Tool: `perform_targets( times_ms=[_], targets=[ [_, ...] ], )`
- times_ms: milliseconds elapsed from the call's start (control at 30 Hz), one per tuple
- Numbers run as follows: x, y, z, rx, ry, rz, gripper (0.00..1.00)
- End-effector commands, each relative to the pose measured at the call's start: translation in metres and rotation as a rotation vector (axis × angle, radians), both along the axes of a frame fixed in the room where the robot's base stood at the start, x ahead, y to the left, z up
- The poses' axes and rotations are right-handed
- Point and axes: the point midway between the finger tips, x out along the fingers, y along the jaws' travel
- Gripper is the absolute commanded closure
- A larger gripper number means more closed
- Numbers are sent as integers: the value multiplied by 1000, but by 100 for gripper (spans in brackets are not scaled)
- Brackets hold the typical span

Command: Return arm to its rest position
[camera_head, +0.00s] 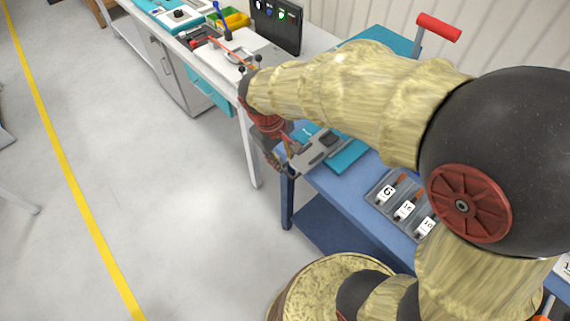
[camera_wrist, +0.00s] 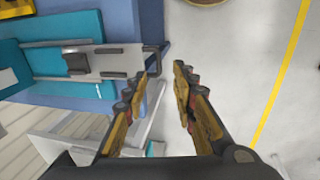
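My gripper (camera_head: 271,152) hangs at the end of my arm, just off the left edge of the blue table (camera_head: 345,190) in the head view. My arm reaches across the head view from the right, bent at a large dark joint, and hides part of the table.
A grey metal fixture (camera_wrist: 105,62) on a teal base (camera_wrist: 40,58) is close beside the fingers. A tray with several numbered tags (camera_head: 398,205) lies on the blue table. A white workbench (camera_head: 215,60) stands behind. Open floor (camera_head: 160,170) lies left.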

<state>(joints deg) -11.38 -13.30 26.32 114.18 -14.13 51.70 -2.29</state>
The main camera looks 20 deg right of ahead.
Motion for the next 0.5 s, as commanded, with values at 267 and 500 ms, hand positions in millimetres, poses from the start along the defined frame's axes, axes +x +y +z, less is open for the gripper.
perform_targets(
  times_ms=[267, 500],
  targets=[
    [-2, 3, 18, 1, 0, -1, 73],
    [-2, 3, 18, 1, 0, -1, 73]
  ],
)
